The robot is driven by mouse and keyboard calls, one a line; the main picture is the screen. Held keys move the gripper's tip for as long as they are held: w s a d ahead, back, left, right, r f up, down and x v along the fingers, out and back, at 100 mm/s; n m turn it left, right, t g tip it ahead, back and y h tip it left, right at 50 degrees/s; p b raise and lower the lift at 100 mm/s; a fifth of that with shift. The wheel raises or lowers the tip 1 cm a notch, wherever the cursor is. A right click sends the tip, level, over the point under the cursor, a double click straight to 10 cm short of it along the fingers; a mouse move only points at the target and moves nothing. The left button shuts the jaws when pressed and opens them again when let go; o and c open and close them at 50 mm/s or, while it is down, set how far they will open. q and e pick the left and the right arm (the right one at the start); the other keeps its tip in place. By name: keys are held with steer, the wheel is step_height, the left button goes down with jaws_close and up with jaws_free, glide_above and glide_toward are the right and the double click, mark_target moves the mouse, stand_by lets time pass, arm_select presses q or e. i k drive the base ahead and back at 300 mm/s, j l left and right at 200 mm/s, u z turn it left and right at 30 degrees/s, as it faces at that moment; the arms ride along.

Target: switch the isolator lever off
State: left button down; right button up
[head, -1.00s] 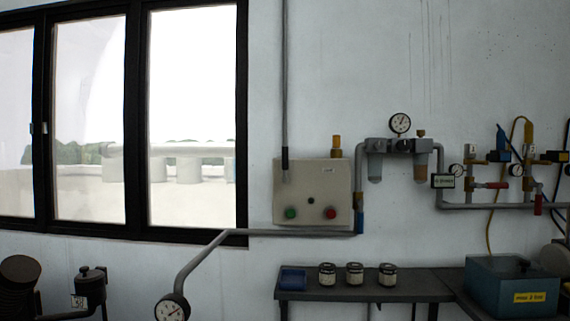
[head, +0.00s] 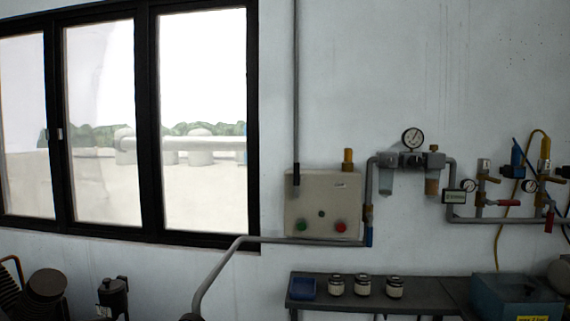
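No lever is clearly marked as the isolator. A red lever handle (head: 508,203) lies roughly horizontal on a valve on the right-hand wall pipework. A beige control box (head: 322,190) is on the wall right of the window. It has a green button (head: 302,225), a red button (head: 341,227) and a small dark knob (head: 321,213) between them, too small to read its setting. Neither of my grippers shows in the head view.
A dark bench (head: 420,295) below the box carries a blue tray (head: 302,288), several jars and a teal case (head: 515,297). A grey pipe (head: 225,262) bends down at its left. Dark machinery (head: 48,285) stands at lower left. A filter unit with gauge (head: 413,138) is on the wall.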

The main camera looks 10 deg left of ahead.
mark_target(296, 165)
steer(key=i+j+z, duration=0.4)
steer(key=i+j, duration=0.2)
steer(key=i+j+z, duration=0.35)
steer(key=i+j, duration=0.25)
steer(key=j, duration=0.15)
